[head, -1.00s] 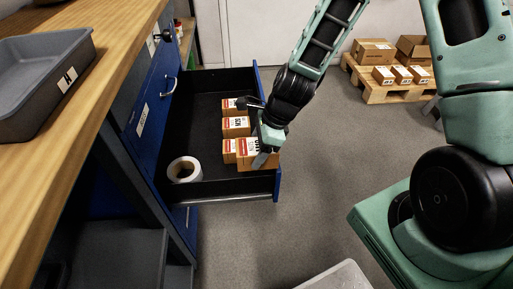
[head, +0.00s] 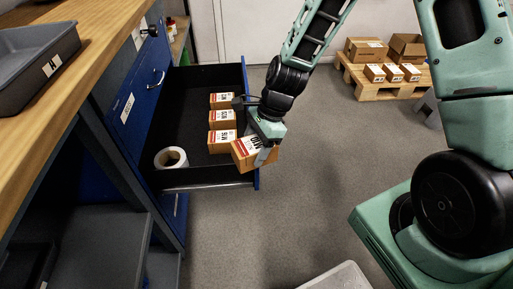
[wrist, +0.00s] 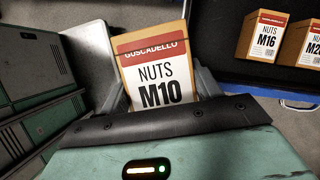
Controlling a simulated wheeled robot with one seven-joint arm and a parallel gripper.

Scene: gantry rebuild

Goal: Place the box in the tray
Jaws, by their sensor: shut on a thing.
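My gripper (head: 264,150) is shut on a cardboard box (head: 243,155) with a white and red label. In the wrist view the held box (wrist: 157,75) reads "NUTS M10" and sits between the fingers. In the head view the box is tilted and appears over the front right corner of the open drawer (head: 200,178). A dark grey tray (head: 62,66) marked "A" stands on the wooden bench at upper left. A pale grey rim, perhaps another tray (head: 340,274), shows at the bottom edge; its inside is mostly cut off.
Several similar boxes (head: 222,118) stand in the drawer, with a white tape roll (head: 171,158) at its front left. The wooden bench (head: 70,90) runs along the left. A pallet with cartons (head: 383,72) stands at the back right. The floor right of the drawer is clear.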

